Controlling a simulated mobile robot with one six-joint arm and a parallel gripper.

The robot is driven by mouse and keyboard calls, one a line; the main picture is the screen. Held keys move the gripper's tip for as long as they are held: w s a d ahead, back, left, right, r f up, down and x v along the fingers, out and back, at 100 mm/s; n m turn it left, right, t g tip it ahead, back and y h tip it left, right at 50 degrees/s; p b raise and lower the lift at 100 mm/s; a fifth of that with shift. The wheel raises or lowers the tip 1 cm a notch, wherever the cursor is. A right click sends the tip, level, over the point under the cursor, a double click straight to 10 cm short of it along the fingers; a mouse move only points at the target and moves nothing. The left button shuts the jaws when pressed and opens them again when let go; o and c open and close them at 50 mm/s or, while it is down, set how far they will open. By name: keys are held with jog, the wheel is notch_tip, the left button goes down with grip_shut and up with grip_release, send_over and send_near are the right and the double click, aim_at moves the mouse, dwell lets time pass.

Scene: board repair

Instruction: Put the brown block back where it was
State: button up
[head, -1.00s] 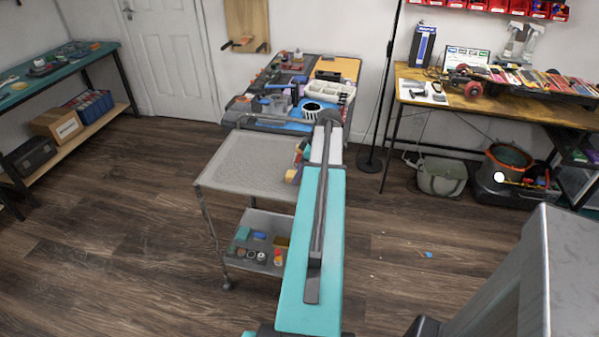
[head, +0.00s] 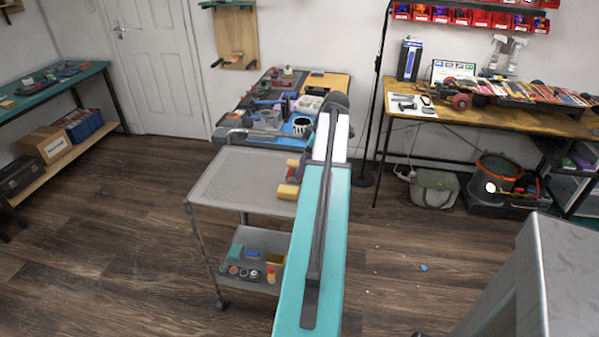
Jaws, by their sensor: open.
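A small brownish-gold block (head: 274,259) sits at the right of the lower shelf (head: 284,238) of a grey trolley, among other small things; it is the nearest match to a brown block. On the trolley's upper tray (head: 235,175), a yellow block (head: 288,191) and a reddish piece (head: 293,163) lie at the right edge, partly behind my arm. My teal arm reaches away from me over the trolley's right side, to a dark joint. My gripper does not show; the arm hides whatever is beyond that joint.
The upper tray is otherwise bare. Behind it stands a low table (head: 340,84) crowded with tools and trays. A wooden workbench (head: 462,122) with a skateboard is at the right, a teal bench (head: 88,82) at the left. Open wood floor (head: 120,230) lies left of the trolley.

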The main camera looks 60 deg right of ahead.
jog(key=shift+s+r, duration=0.15)
jog(key=shift+r, duration=0.2)
jog(key=shift+r, duration=0.1)
dwell(0.6)
